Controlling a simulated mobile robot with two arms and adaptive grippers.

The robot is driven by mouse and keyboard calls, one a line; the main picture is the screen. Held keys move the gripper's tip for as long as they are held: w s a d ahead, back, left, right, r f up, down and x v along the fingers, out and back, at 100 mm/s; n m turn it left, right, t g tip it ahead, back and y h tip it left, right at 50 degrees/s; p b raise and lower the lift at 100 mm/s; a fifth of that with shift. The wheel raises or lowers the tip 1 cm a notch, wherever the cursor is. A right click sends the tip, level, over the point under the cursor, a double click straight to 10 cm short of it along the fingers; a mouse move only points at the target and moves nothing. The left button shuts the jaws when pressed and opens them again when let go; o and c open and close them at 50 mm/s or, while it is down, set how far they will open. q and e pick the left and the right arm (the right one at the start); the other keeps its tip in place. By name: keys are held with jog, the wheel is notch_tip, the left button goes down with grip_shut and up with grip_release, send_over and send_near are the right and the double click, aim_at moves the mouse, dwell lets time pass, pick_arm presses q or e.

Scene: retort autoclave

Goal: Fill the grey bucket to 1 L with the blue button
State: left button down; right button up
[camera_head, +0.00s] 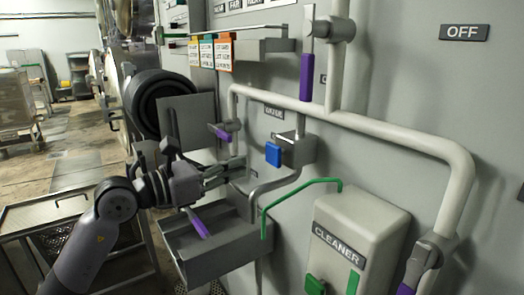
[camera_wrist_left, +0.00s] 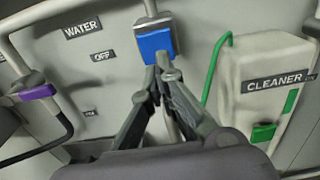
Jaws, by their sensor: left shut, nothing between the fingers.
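The blue button (camera_head: 273,154) is on a small grey box on the wall, at the bend of a thin pipe that runs down toward a grey trough (camera_head: 225,263). In the left wrist view the button (camera_wrist_left: 156,42) is at the top centre. My left gripper (camera_head: 238,168) is shut and empty, its fingers pointing toward the button. In the left wrist view its tips (camera_wrist_left: 160,75) appear just below the button; in the head view a gap shows between them. I cannot clearly make out a grey bucket or any water level. My right gripper is not in view.
A cleaner box (camera_head: 352,240) with a green pipe is right of the button. Thick pipes with purple-handled valves (camera_head: 306,78) run along the wall. A metal table (camera_head: 45,215) is at the left. Open floor (camera_head: 75,150) lies behind it.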

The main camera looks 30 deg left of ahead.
aim_at(273, 155)
pick_arm(q)
jog(key=p+x, duration=0.3)
jog(key=x, duration=0.3)
jog(key=shift+r, duration=0.2)
jog(key=shift+w+d+f+p, duration=0.2)
jog(key=shift+w+d+p, duration=0.1)
jog(key=shift+w, duration=0.15)
jog(key=shift+x, duration=0.95)
jog(key=shift+a, duration=0.15)
jog(key=shift+r, duration=0.15)
dwell(0.6)
